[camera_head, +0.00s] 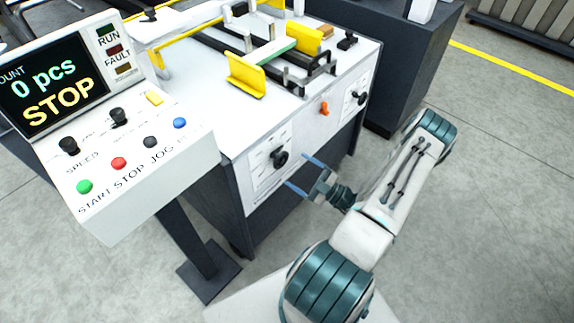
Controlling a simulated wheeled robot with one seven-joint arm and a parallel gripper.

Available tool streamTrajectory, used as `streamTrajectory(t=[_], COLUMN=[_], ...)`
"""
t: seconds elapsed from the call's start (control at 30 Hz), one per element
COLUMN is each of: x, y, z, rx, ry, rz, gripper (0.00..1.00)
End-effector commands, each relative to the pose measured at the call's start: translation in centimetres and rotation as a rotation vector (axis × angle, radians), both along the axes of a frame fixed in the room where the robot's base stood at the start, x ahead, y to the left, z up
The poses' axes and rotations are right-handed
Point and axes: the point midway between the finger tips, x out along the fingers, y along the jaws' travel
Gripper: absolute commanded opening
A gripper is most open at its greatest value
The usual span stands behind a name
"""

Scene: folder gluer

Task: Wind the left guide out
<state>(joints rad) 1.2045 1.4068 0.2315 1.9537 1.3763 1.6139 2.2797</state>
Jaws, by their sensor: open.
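The machine's front panel (310,125) carries a black knob on a dial plate at its left (279,158) and a second black knob at its right (361,98). Yellow guide plates stand on the machine top, one at the near edge (246,76). I cannot tell which plate is the left guide. My gripper (297,171) is open and empty, its two bluish fingers pointing left toward the panel. The fingertips are just right of and below the left knob in the picture. They look apart from it, though the depth of the gap is hard to judge.
An orange lever (324,108) sits between the knobs. A control console (130,170) on a post stands at the left; its screen (45,85) reads "0 pcs STOP". A dark cabinet (405,75) stands behind. The floor at the right (500,200) is clear.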

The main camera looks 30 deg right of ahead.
Motion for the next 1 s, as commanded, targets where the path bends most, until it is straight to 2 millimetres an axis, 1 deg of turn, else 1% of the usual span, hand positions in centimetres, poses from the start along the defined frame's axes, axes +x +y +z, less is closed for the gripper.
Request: streamTrajectory(t=[0.03, 0.1, 0.2, 0.3, 0.4, 0.53, 1.0], x=[-0.9, -2.1, -3.5, -4.5, -5.0, -5.3, -5.2], y=[-0.7, -1.5, -2.4, -3.0, -3.4, -3.5, -3.5], z=[-0.6, -1.1, -1.5, -1.9, -2.0, -2.1, -2.0], rx=[-0.001, -0.001, 0.000, 0.001, 0.000, 0.001, 0.000], ry=[0.002, 0.002, 0.003, 0.001, 0.002, 0.001, 0.002], rz=[-0.003, -0.004, -0.002, -0.001, -0.001, 0.000, 0.000], gripper=[0.82, 0.82, 0.82, 0.82, 0.82, 0.82, 0.82])
